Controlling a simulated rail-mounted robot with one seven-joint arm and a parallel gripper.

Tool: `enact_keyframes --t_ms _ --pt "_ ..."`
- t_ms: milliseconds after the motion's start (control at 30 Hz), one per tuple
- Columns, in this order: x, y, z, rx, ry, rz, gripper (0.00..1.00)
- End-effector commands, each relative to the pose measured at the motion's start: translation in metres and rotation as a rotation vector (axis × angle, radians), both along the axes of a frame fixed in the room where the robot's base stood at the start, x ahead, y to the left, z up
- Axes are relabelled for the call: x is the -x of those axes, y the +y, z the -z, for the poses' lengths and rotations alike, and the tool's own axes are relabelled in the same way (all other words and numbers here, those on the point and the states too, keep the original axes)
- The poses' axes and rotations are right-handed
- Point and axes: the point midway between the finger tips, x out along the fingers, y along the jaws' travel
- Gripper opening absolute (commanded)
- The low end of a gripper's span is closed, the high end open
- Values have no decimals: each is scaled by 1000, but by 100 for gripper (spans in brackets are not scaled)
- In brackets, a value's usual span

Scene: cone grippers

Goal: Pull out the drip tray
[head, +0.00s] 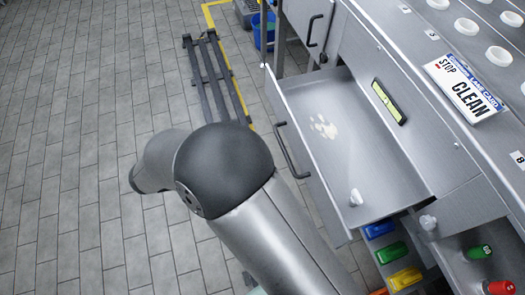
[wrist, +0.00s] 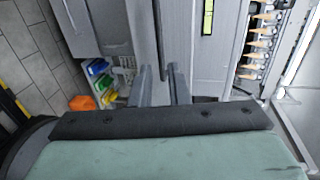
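The drip tray appears to be the wide, shallow metal drawer (head: 385,165) standing out from the steel counter in the head view. A pale smudge marks its floor, and a small white item stands near its front corner. Its dark bar handle (head: 290,152) is on the front face. The fingers are apart, one on each side of the handle's line. I cannot tell whether they touch it. My arm hides the fingers in the head view.
Blue, green and yellow items (head: 392,252) sit on a shelf below. A dark metal rack (head: 215,78) and blue bucket (head: 264,30) stand on the floor. Tiled floor (head: 75,150) at left is clear.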

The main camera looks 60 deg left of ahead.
Motion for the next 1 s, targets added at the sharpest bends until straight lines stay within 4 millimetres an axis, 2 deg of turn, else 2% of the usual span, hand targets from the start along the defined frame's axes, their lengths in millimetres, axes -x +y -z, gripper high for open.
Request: enact_keyframes --t_ms 100,333,1000 --pt "22 6 -4 -1 1 -2 15" --pt "43 11 -8 0 0 0 15" --pt "44 12 -10 -3 0 4 15"
